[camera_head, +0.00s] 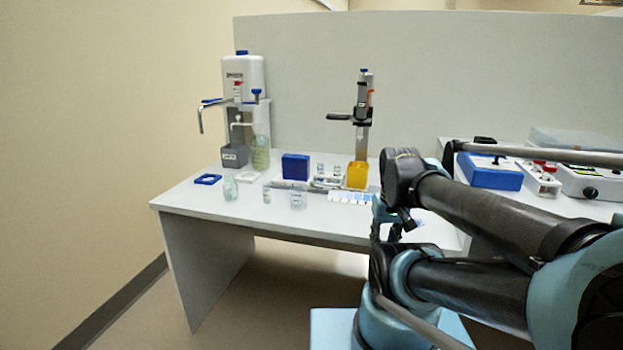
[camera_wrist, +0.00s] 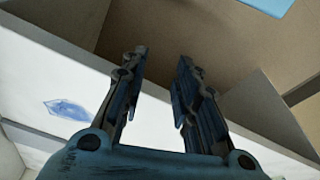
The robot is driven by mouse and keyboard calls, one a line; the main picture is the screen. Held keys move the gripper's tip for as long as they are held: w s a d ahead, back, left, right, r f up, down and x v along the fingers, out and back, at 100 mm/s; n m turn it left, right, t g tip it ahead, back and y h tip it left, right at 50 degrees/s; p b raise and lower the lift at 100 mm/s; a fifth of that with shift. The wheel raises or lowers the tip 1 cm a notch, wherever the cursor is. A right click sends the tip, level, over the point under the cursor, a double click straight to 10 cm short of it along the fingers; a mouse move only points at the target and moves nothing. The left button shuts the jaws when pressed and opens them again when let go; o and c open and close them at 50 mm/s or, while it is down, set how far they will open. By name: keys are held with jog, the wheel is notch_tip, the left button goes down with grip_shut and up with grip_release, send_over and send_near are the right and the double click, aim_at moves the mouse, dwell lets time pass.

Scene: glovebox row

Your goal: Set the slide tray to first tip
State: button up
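A flat strip of white and pale blue pieces (camera_head: 350,198), which may be the slide tray, lies near the front of the white table, right of the glassware. It is too small to make out any marked positions or tips. My gripper (camera_wrist: 162,58) shows in the wrist view with its two fingers apart and nothing between them. The gripper is over the table's edge and apart from the strip; the strip is not recognisable in the wrist view. My arm covers the right end of the table in the head view.
A blue box (camera_head: 296,167), a yellow container (camera_head: 358,175) under a pipette stand (camera_head: 363,125), a clear jar (camera_head: 230,188) and a bottle dispenser (camera_head: 243,78) stand on the table. A blue device (camera_head: 490,172) sits on the right bench. A blue patch (camera_wrist: 68,109) lies on white surface.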

jog(key=w+a+r+n, duration=0.3)
jog(key=w+r+n, duration=0.1)
jog(key=w+r, duration=0.3)
jog(key=w+a+r+n, duration=0.3)
jog(key=w+r, duration=0.4)
jog(key=w+a+r+n, duration=0.4)
jog(key=w+a, duration=0.2)
jog(key=w, duration=0.2)
jog(key=w+a+r+n, duration=0.4)
jog(key=w+a, duration=0.2)
jog(key=w, duration=0.1)
jog(key=shift+m+h, duration=0.3)
jog(key=w+f, duration=0.1)
jog(key=f, duration=0.4)
jog(key=w+f, duration=0.1)
jog(key=f, duration=0.5)
jog(key=w+d+f, duration=0.1)
jog(key=f, duration=0.5)
jog(key=shift+w+d, duration=0.1)
grip_shut()
